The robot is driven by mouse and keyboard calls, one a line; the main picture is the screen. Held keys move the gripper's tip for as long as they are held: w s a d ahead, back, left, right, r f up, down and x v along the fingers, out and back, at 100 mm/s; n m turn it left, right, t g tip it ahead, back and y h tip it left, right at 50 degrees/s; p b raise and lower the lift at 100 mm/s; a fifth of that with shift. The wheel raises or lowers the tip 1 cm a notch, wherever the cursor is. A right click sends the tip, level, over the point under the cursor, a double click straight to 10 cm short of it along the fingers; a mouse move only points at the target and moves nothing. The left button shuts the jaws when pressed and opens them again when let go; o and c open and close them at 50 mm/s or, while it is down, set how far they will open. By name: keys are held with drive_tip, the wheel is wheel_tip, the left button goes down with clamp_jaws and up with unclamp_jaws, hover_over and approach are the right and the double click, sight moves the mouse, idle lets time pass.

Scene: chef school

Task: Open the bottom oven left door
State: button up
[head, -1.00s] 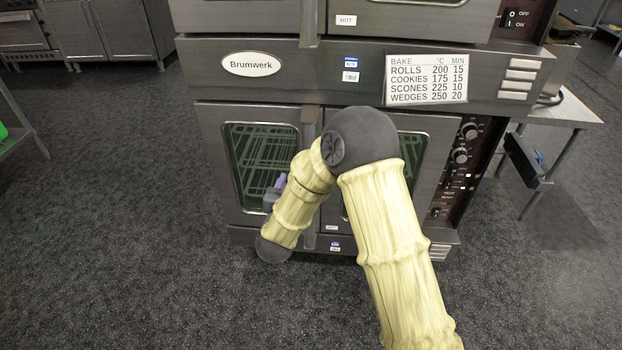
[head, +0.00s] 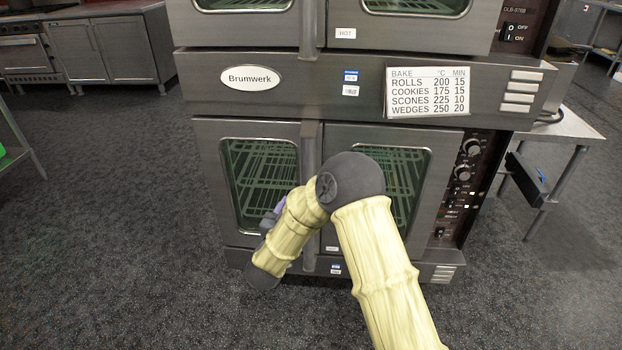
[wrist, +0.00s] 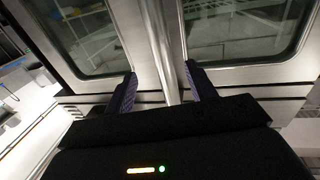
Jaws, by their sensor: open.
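The bottom oven's left door (head: 212,180) has a glass window with racks behind it and looks closed. A vertical metal handle (head: 311,150) runs down its right edge, beside the right door (head: 425,210). My gripper (head: 275,210) is in front of the left door, low, partly hidden by my forearm. In the wrist view my gripper (wrist: 162,88) is open, with one dark purple-sided finger on each side of the handle bar (wrist: 164,50). Gaps show between bar and fingers; I cannot tell how deep the bar sits between them.
The upper oven (head: 245,25) is above, past a panel with a Brumwerk label (head: 250,77). Control knobs (head: 467,160) are right of the right door. A metal table (head: 570,130) stands at the right. The floor (head: 110,200) to the left is clear.

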drive_tip(key=b+x, duration=0.1)
drive_tip(key=x, duration=1.2)
drive_tip(key=shift+w+b, duration=0.15)
drive_tip(key=shift+b, duration=0.25)
clamp_jaws()
